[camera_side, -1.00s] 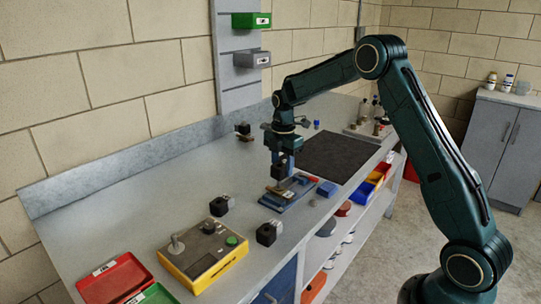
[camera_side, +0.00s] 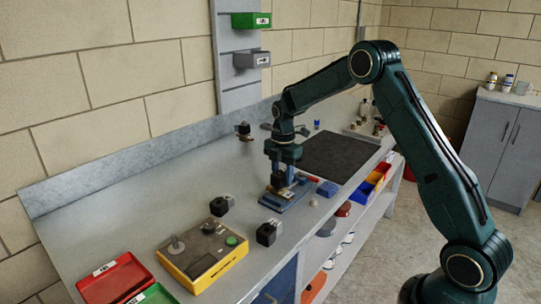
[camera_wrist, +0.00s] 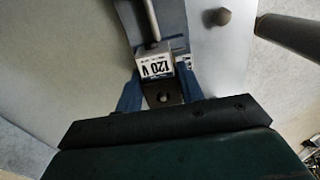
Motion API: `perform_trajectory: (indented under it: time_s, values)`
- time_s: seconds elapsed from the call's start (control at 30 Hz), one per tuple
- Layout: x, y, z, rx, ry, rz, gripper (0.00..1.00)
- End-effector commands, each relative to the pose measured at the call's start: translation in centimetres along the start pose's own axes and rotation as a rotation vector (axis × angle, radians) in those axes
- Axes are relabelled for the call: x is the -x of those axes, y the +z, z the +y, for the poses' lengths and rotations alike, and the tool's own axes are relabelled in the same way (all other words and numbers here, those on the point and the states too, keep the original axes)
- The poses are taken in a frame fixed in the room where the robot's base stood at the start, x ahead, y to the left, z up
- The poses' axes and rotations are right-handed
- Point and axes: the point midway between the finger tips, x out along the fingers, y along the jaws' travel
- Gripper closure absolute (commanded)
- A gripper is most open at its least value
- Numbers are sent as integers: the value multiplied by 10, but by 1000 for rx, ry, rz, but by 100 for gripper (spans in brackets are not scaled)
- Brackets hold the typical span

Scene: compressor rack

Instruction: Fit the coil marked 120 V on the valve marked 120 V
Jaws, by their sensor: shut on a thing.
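My gripper (camera_wrist: 160,84) is shut on a dark coil (camera_wrist: 163,97), with a blue finger on each side of it. A white label reading 120 V (camera_wrist: 155,68) shows right by the coil in the wrist view. A second white label, mostly hidden, shows beside the right finger. In the side view my gripper (camera_side: 281,178) is low over a blue fixture (camera_side: 290,198) on the bench. The held coil and the valve beneath are largely hidden there. I cannot tell whether the coil is fully seated.
Other dark coils stand on the bench (camera_side: 222,205), (camera_side: 268,233), and a dark part (camera_side: 243,130) stands near the wall. A yellow control box (camera_side: 205,258) is in front. A blue block (camera_side: 327,188) is right of the fixture, before a black mat (camera_side: 340,155). A red tray (camera_side: 115,278) is front left.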

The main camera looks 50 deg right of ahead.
Motion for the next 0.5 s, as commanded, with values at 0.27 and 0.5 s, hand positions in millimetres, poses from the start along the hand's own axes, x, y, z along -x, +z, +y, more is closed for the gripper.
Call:
perform_trajectory:
  time_s: [0.27, 0.5]
  values:
    - [-3, 0, 0, 0, 1, 0, 90]
    - [-7, 0, 0, 0, 1, 0, 90]
